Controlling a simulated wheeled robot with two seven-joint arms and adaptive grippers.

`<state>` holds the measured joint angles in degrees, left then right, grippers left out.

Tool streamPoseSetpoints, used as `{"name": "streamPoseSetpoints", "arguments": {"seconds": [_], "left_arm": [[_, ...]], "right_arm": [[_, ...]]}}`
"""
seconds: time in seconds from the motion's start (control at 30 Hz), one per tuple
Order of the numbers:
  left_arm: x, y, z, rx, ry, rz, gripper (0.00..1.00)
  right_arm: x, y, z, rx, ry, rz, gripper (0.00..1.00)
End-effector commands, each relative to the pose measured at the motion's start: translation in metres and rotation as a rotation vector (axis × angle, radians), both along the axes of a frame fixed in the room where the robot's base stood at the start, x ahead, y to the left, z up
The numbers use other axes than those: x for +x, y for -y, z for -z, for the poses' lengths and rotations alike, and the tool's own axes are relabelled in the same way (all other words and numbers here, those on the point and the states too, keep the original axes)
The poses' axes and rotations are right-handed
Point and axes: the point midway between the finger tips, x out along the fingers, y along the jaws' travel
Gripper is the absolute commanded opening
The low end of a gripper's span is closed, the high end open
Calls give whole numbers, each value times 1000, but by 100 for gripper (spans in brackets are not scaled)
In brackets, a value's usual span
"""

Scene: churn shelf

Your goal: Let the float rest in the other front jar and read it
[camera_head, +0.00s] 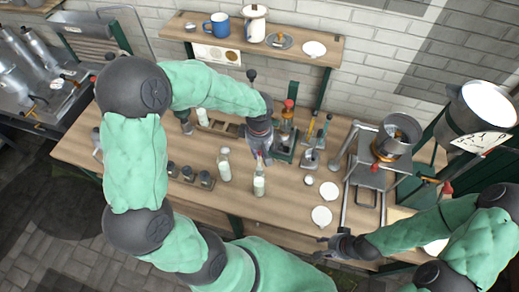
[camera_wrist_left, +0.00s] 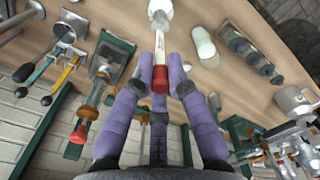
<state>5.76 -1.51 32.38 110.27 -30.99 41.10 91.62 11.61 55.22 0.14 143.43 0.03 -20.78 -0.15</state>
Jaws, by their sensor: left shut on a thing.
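My left gripper (camera_head: 262,158) is shut on the float (camera_wrist_left: 160,78), which has a red part between the purple fingertips and a pale stem pointing at a front jar. That jar (camera_head: 259,186) holds white liquid and stands upright on the bench, just below the gripper; it also shows in the left wrist view (camera_wrist_left: 160,10). I cannot tell how far the stem is inside it. The other front jar (camera_head: 224,167) stands to its left, also with white liquid, and shows in the left wrist view (camera_wrist_left: 203,45). My right gripper (camera_head: 322,247) looks open and empty by the bench's front edge.
Small dark-topped jars (camera_head: 188,174) stand left of the jars. Stands with a red-topped piece (camera_head: 289,104) are behind. White discs (camera_head: 329,190) lie to the right, near a pot on a frame (camera_head: 387,145). A shelf (camera_head: 262,43) holds mugs above.

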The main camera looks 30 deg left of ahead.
Motion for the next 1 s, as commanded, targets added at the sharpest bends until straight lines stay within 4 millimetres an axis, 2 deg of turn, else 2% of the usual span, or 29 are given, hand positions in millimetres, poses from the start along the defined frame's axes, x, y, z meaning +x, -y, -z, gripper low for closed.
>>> {"name": "streamPoseSetpoints", "arguments": {"seconds": [1.0], "left_arm": [[0,0,73,1,0,0,0]], "right_arm": [[0,0,69,0,0,0,40]]}}
